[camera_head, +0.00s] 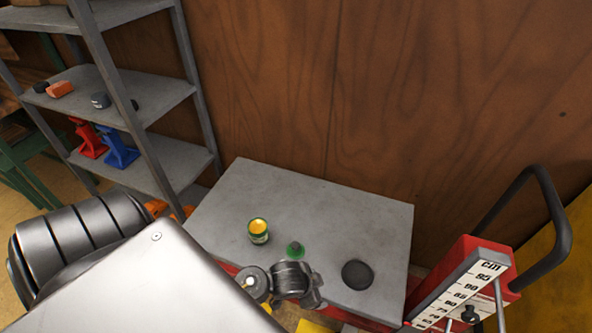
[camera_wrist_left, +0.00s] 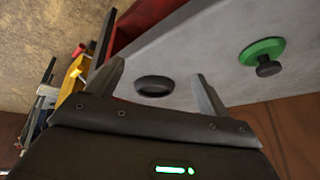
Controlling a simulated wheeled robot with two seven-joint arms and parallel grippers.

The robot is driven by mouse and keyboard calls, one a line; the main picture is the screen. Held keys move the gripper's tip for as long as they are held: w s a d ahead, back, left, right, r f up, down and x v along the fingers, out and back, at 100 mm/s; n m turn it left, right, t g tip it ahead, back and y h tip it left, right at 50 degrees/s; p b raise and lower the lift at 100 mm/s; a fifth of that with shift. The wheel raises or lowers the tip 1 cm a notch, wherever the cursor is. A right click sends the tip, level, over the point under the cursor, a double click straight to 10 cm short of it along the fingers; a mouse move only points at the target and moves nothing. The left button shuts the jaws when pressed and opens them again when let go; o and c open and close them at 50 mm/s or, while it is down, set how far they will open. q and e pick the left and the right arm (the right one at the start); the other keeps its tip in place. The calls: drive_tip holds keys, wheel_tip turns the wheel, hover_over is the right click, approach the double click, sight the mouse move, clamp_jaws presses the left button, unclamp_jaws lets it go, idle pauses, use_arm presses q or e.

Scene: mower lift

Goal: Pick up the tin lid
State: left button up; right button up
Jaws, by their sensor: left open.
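The tin lid (camera_head: 295,249) is a green disc with a dark knob, lying on the grey platform. In the left wrist view the lid (camera_wrist_left: 262,50) is at the upper right, outside the fingers, knob showing clearly. In the left wrist view my left gripper (camera_wrist_left: 159,75) is open and empty. My right gripper is not in view.
A dark round object (camera_head: 357,275) lies right of the lid; in the wrist view it (camera_wrist_left: 153,86) appears between the fingers. The grey platform (camera_head: 330,205) is clear towards the back. A red lift post with a cm scale (camera_head: 465,285) stands right, shelves (camera_head: 150,100) left.

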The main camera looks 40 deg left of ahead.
use_arm(q)
drive_tip(key=w+m, duration=0.1)
drive_tip(key=w, duration=0.1)
drive_tip(key=w+d+r+m+h, duration=0.1)
drive_tip(key=w+m, duration=0.1)
drive_tip(key=w+d+r+m, duration=0.1)
drive_tip(key=w, duration=0.1)
drive_tip(key=shift+w+r+m+h, duration=0.1)
drive_tip(key=shift+w+m+h, duration=0.05)
drive_tip(key=shift+m+h, duration=0.2)
drive_tip(key=w+a+m+g, duration=0.1)
drive_tip(key=w+a+m, duration=0.1)
drive_tip(key=a+m, duration=0.1)
drive_tip(key=m+g+y, duration=0.2)
drive_tip(key=g, duration=0.2)
approach(295, 245)
drive_tip(key=shift+w+d+f+b, duration=0.1)
drive_tip(key=shift+d+f, duration=0.1)
drive_tip(key=shift+f, duration=1.55)
drive_tip(key=shift+d+f+b, duration=0.1)
drive_tip(key=shift+d+f, duration=0.15)
drive_tip(key=shift+f, duration=1.5)
drive_tip(key=shift+w+d+f+b, duration=0.1)
drive_tip(key=shift+d+f, duration=0.1)
drive_tip(key=shift+f, duration=1.55)
drive_tip(key=c, duration=1.1)
